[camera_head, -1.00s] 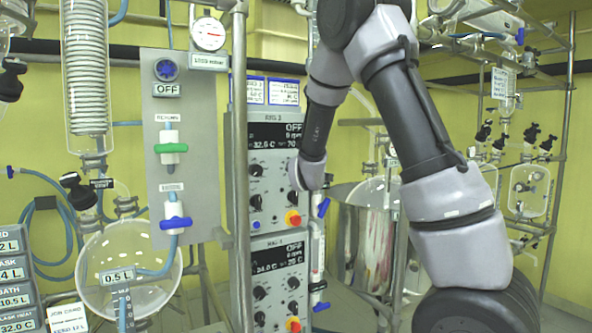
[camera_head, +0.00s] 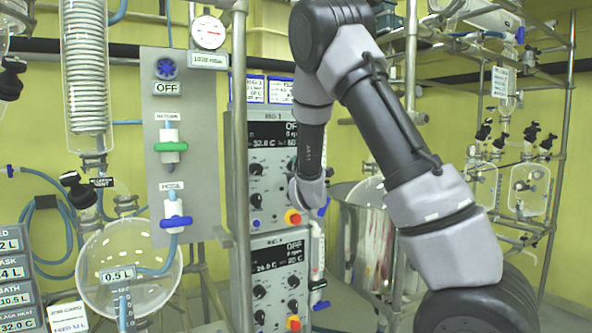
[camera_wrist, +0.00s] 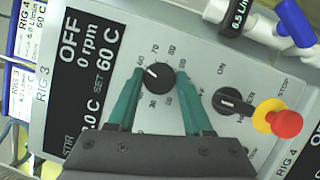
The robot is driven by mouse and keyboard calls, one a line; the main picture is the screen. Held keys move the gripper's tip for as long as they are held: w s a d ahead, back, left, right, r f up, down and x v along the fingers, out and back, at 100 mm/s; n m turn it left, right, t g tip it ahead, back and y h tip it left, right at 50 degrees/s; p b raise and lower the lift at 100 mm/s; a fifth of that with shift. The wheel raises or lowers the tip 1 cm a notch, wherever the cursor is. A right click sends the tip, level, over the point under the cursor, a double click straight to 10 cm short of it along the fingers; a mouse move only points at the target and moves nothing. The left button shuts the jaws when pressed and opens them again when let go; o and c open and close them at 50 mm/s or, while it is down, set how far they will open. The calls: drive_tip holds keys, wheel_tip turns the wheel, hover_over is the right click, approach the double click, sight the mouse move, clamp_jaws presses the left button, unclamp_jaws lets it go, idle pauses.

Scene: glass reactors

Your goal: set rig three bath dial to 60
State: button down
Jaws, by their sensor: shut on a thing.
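In the wrist view the rig three control panel (camera_wrist: 205,75) fills the picture, tilted. Its bath dial (camera_wrist: 157,79) is a round black knob with a white pointer mark, set in a ring of printed numbers. The pointer is directed toward the 60 mark. The panel's black display (camera_wrist: 85,65) reads OFF, 0 rpm and SET 60 C. My gripper (camera_wrist: 159,76) is shut on the dial, with one teal finger on each side. In the head view the rig three panel (camera_head: 263,185) stands behind the steel post, and my wrist hides the dial and the fingertips.
A black heater knob (camera_wrist: 228,101) and a red stop button (camera_wrist: 286,123) on a yellow base sit right of the dial. The rig four panel (camera_head: 268,285) is below. A steel post (camera_head: 241,150) stands close left. Glass vessels stand around.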

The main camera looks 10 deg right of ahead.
drive_tip(key=shift+a, duration=0.1)
idle(0.3)
drive_tip(key=shift+c, duration=1.5)
unclamp_jaws()
drive_tip(key=s+f, duration=0.1)
drive_tip(key=s, duration=0.9)
drive_tip(key=shift+s+a+f, duration=0.25)
drive_tip(key=shift+s, duration=0.1)
